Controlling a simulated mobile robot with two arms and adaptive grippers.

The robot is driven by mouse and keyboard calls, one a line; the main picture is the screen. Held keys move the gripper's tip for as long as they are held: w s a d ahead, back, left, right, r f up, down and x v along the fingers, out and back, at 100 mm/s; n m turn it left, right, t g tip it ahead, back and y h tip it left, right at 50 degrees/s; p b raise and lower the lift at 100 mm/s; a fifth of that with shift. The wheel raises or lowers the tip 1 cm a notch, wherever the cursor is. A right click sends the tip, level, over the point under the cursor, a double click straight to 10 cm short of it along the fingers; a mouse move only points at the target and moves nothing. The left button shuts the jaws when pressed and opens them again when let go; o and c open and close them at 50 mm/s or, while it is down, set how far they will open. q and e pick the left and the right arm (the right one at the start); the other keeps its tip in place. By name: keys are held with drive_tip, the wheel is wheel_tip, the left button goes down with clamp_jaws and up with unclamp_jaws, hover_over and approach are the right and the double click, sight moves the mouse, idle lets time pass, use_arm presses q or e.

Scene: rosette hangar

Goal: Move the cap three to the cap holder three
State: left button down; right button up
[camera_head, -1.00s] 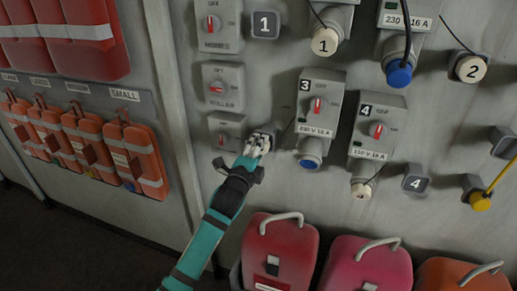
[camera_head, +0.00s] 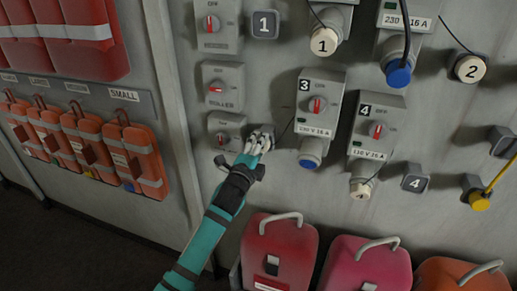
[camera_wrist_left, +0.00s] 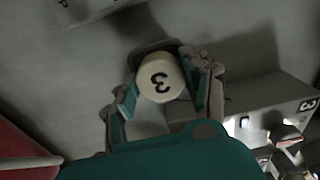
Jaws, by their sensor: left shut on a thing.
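Cap three (camera_wrist_left: 160,82) is a round cream cap with a black 3, seen face-on between my left gripper's fingers in the left wrist view. My left gripper (camera_head: 257,143) is shut on it at the wall, left of the switched socket marked 3 (camera_head: 318,103). A dark grey holder (camera_wrist_left: 153,47) shows just behind the cap's upper edge; the fingers and cap hide most of it. I cannot tell whether the cap is fully seated in it. A thin black cord runs from the cap area towards socket 3. My right gripper is not in view.
Rotary switches (camera_head: 226,130) stand close left of my gripper. Socket 4 (camera_head: 376,125) and holder 4 (camera_head: 415,178) are to the right. A red case (camera_head: 280,250) and a pink case (camera_head: 367,265) stand below. Orange pouches (camera_head: 134,160) hang at left.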

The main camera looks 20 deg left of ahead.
use_arm(q)
drive_tip(key=c, duration=1.1)
unclamp_jaws()
drive_tip(key=shift+w, duration=0.1)
drive_tip(key=o, duration=0.6)
drive_tip(key=shift+c, duration=0.2)
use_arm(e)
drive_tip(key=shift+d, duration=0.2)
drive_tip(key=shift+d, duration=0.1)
